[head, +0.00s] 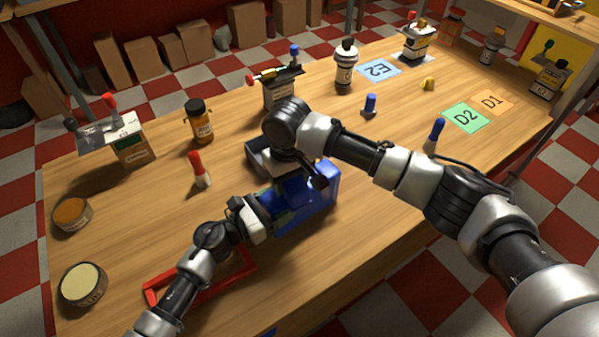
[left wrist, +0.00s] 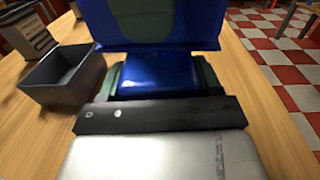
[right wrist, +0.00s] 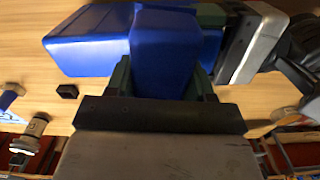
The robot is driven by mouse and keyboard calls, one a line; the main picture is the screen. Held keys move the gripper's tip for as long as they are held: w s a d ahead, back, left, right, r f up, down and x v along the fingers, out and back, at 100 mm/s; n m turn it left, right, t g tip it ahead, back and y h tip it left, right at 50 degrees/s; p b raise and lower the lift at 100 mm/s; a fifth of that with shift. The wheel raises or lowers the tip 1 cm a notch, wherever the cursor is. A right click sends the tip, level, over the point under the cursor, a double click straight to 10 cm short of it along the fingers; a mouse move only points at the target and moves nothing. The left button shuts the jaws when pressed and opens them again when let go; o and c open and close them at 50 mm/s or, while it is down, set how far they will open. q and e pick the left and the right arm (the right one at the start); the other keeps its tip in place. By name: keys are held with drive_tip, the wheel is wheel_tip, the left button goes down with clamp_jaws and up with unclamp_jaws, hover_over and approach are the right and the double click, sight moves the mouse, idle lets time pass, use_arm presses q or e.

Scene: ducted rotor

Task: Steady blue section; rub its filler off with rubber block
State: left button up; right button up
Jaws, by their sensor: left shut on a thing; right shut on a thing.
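The blue section (head: 318,195) is at the table's middle, partly hidden by my arms. A dark green-grey patch (left wrist: 142,18) shows on its upper panel in the left wrist view; this looks like the filler. My left gripper (left wrist: 160,85) is shut on a blue block-like part of the section. My right gripper (right wrist: 164,85) is shut on a blue piece (right wrist: 165,50) that looks like part of the same section, though the join is hard to see. A small black block (right wrist: 67,91) lies on the table beside the section; I cannot tell if it is the rubber block.
A dark grey open box (left wrist: 62,75) stands close to the section. A red frame (head: 205,282) lies near the front edge. Round tins (head: 82,284), an amber jar (head: 199,122) and a red-topped tool (head: 199,170) stand left.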

sight(275, 199)
drive_tip(key=s+a, duration=0.2)
drive_tip(key=a, duration=0.1)
drive_tip(key=shift+s+a, duration=0.1)
drive_tip(key=shift+s, duration=0.15)
wheel_tip(275, 199, up, 8)
drive_tip(key=shift+w, duration=0.15)
idle(0.3)
drive_tip(key=shift+r, duration=0.1)
idle(0.5)
use_arm(q)
drive_tip(key=o, duration=1.1)
drive_tip(key=shift+c, duration=0.2)
drive_tip(key=v, duration=1.2)
